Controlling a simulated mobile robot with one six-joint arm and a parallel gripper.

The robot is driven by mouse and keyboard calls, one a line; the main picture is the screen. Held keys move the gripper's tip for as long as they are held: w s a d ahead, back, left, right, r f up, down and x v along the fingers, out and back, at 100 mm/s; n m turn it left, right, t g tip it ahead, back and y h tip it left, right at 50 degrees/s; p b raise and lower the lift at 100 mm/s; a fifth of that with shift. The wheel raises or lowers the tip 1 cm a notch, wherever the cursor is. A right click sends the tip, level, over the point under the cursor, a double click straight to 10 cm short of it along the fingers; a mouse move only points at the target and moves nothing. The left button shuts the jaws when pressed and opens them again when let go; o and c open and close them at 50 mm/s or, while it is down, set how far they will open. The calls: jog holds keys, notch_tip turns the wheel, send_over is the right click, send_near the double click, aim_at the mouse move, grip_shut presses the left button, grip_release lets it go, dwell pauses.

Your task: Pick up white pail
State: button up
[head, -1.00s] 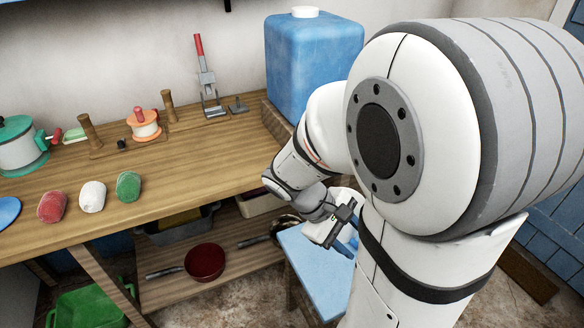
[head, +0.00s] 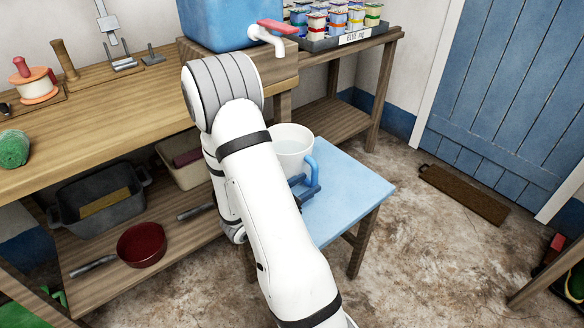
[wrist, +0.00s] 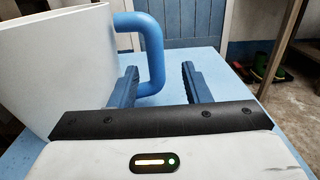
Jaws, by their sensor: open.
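The white pail (head: 290,143) stands upright on a light blue stool (head: 345,185), with its blue handle (head: 312,165) facing front right. In the wrist view, the pail's white wall (wrist: 60,60) fills the left side and its handle (wrist: 155,50) curves out to the right. My gripper (head: 306,187) is low beside the handle, partly hidden behind my arm in the head view. In the wrist view, my gripper (wrist: 160,72) is open; the handle's outer bar shows between the two fingers. Whether it lies fully between them in depth, I cannot tell.
A wooden bench (head: 120,118) with a blue water tank (head: 213,22) and its tap stands behind. A lower shelf holds a dark red pan (head: 142,245) and a grey tub (head: 98,205). Floor is free to the stool's right, towards the blue door (head: 495,85).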

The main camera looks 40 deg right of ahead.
aim_at(312, 180)
jog(key=d, duration=0.2)
jog(key=d+b, duration=0.1)
jog(key=w+d+b, duration=0.1)
jog(key=d, duration=0.1)
jog(key=shift+d+f, duration=0.15)
jog(key=shift+d, duration=0.2)
jog(key=shift+s, duration=0.1)
grip_shut()
dwell(1.1)
